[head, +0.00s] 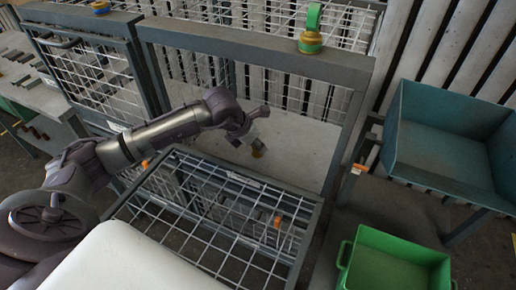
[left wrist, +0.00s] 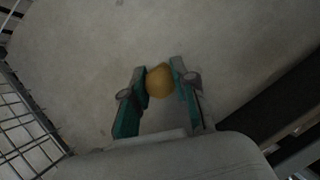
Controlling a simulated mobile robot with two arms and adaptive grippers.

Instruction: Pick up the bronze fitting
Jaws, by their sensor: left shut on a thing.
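The bronze fitting (left wrist: 159,82) is a small, rounded, yellow-brown piece between the fingertips of my left gripper (left wrist: 158,84) in the left wrist view. Both fingers press on its sides. In the head view the left gripper (head: 249,143) reaches from the left into the opening of a grey mesh-walled frame. The fitting shows there as a small brownish spot (head: 259,152) at the fingertips, mostly hidden. A pale grey surface lies behind it in the wrist view; I cannot tell whether the fitting touches it. My right gripper is not in view.
A mesh panel (head: 215,215) lies in front of the opening, below my left arm. A grey frame (head: 270,58) surrounds the arm's reach. A teal bin (head: 440,160) stands at right, with a green crate (head: 392,268) below it.

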